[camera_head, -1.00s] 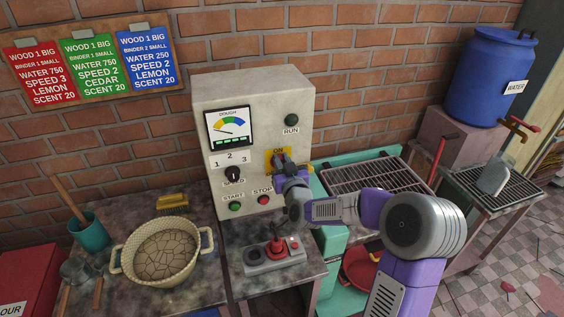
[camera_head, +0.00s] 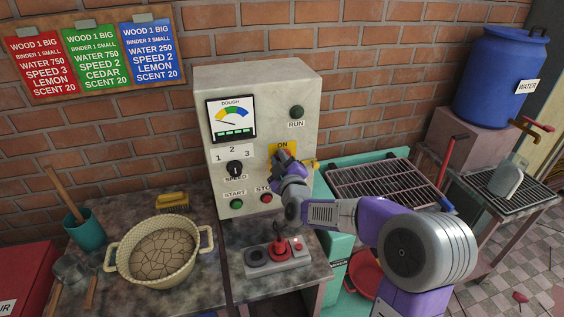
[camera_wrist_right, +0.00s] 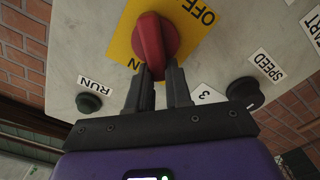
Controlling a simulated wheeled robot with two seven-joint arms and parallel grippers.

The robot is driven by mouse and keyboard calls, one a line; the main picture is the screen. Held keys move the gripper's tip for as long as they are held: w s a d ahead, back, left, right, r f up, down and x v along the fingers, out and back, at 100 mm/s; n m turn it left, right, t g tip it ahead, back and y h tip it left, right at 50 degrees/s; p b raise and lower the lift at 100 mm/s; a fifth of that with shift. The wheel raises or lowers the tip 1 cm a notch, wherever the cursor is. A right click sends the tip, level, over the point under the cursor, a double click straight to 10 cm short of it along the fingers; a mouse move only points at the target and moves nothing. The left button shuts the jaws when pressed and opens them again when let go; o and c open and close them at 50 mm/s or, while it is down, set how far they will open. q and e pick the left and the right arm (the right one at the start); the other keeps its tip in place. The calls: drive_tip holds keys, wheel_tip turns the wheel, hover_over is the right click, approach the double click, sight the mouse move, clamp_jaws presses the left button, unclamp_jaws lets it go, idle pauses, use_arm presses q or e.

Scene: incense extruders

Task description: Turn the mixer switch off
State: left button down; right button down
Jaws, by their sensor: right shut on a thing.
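The mixer switch is a red rotary knob (camera_wrist_right: 156,42) on a yellow plate (camera_wrist_right: 192,38) marked ON and OFF, on the control box's front. My right gripper (camera_wrist_right: 158,78) reaches it from below in the wrist view, its two dark fingers on either side of the knob's near end. The knob's handle lies roughly in line with the fingers, near ON. In the head view my right gripper (camera_head: 284,163) covers most of the switch, below the ON label. My left gripper is not in view.
The beige control box (camera_head: 262,90) also has a speed dial (camera_head: 235,168), a green start button (camera_head: 237,204), a red stop button (camera_head: 266,197) and a RUN light (camera_head: 297,112). A joystick panel (camera_head: 270,257) sits below, and a basket-like bowl (camera_head: 162,252) stands at left.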

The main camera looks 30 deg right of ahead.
drive_tip(key=shift+w+a+f+n, duration=0.15)
drive_tip(key=shift+f+n, duration=0.2)
drive_tip(key=shift+n, duration=1.2)
drive_tip(key=shift+s+a+f+n, duration=0.1)
drive_tip(key=shift+f+n, duration=0.25)
drive_tip(key=shift+n, duration=1.15)
drive_tip(key=shift+w+a+f+n, duration=0.15)
drive_tip(key=shift+f+n, duration=0.2)
drive_tip(key=shift+n, duration=1.2)
drive_tip(key=shift+s, duration=0.1)
drive_tip(key=c, duration=1)
unclamp_jaws()
drive_tip(key=shift+c, duration=0.2)
drive_tip(key=v, duration=0.7)
drive_tip(key=shift+s+p, duration=0.3)
